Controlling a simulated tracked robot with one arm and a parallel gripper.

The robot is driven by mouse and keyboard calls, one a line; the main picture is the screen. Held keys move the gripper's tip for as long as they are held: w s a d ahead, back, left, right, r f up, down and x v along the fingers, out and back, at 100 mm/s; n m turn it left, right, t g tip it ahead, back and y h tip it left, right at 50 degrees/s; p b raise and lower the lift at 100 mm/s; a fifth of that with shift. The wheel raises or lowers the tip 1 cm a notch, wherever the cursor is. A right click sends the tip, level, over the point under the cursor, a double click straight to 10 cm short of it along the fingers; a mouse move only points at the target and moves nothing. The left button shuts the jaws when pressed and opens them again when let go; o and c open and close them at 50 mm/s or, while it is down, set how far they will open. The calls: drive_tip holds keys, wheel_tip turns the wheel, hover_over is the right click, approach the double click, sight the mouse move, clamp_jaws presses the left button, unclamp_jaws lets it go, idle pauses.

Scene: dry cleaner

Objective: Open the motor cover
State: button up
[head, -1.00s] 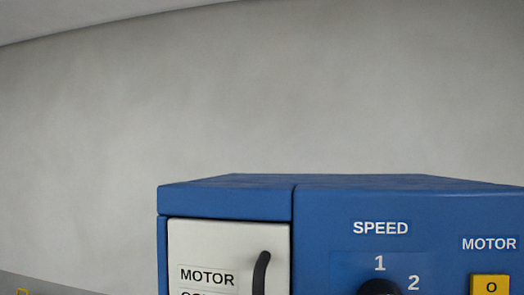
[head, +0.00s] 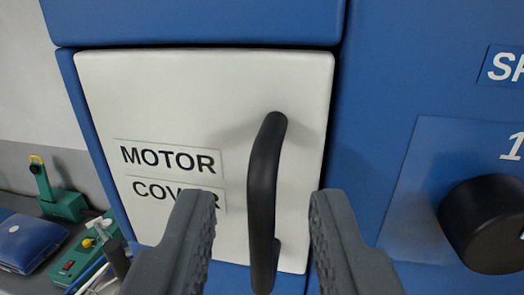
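The motor cover (head: 190,90) is a white panel labelled "MOTOR COVER" in the blue machine's front. It sits closed in its frame. Its black curved vertical handle (head: 263,185) is on the panel's right side. My gripper (head: 262,215) is open, with one grey finger to the left of the handle and one to the right. A gap shows between each finger and the handle. The left finger hides part of the label. How far the fingertips are from the panel in depth is hard to tell.
A black speed knob (head: 487,222) sticks out of the blue front (head: 400,60) at the right. At the lower left, further off, are a green device (head: 58,195), a blue cushion-like item (head: 25,242) and another green device with a red switch (head: 75,262).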

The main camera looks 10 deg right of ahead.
drive_tip(key=shift+w, duration=0.6)
clamp_jaws()
drive_tip(key=shift+s, duration=0.1)
drive_tip(key=shift+f, duration=0.1)
